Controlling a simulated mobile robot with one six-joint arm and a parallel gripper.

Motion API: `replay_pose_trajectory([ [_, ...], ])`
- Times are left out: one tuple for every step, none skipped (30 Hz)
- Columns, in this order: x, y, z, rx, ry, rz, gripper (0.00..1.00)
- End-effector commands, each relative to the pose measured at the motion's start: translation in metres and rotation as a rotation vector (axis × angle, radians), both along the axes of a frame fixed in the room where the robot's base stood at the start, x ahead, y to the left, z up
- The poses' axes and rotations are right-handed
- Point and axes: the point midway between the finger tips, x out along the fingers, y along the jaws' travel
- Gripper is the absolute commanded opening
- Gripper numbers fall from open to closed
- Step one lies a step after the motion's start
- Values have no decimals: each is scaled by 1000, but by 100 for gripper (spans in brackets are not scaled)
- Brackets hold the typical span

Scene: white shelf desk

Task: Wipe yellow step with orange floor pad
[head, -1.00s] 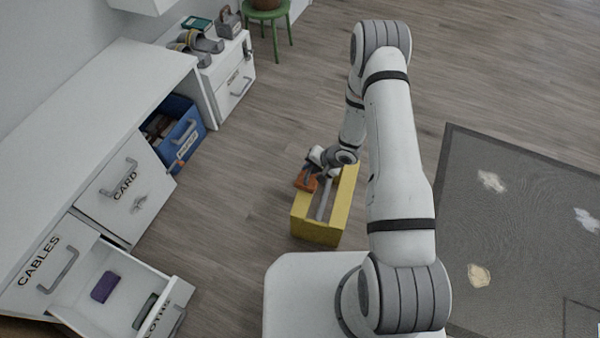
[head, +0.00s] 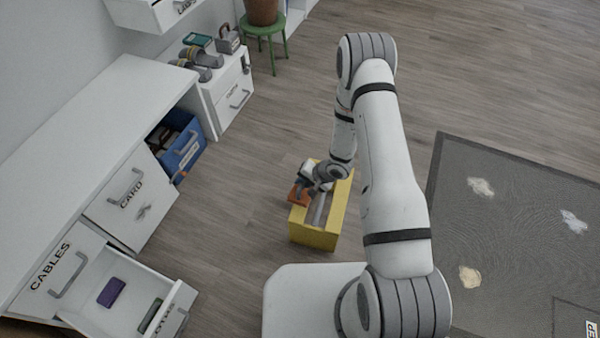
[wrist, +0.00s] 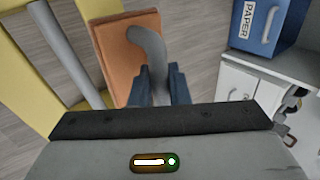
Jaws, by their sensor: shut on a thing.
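The yellow step (head: 337,222) stands on the floor in the middle of the head view, with a long grey bar along its top. Its yellow edge also shows at the left of the wrist view (wrist: 88,8). The orange floor pad (head: 297,198) is at the step's left side; in the wrist view it is an orange block (wrist: 118,50) with a curved grey handle (wrist: 150,50). My gripper (wrist: 160,82) is shut on that handle. Whether the pad touches the step is hard to tell. My wrist partly hides the step's far end.
A white desk with an open drawer (head: 130,305) and a blue PAPER bin (head: 180,152) stands left. A green stool (head: 265,32) is at the back. A dark mat (head: 500,235) with several pale patches lies right. Wood floor between desk and step is clear.

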Motion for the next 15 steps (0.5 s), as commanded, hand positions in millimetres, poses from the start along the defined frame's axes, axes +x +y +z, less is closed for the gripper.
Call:
replay_pose_trajectory([
  [0, 0, 10, 0, -1, 1, 0],
  [0, 0, 13, 0, -1, 1, 0],
  [0, 1, 16, 0, -1, 1, 0],
  [0, 1, 19, 1, -1, 1, 0],
  [0, 1, 22, 1, -1, 1, 0],
  [0, 1, 25, 0, -1, 2, 0],
  [0, 1, 28, 0, -1, 2, 0],
  [0, 1, 30, 0, -1, 2, 0],
  [0, 1, 33, 0, -1, 2, 0],
  [0, 1, 35, 0, -1, 2, 0],
  [0, 1, 36, 0, -1, 2, 0],
  [0, 1, 38, 0, -1, 2, 0],
  [0, 1, 38, 0, -1, 2, 0],
  [0, 1, 38, 0, 0, 2, 0],
  [0, 1, 38, 0, 0, 2, 0],
])
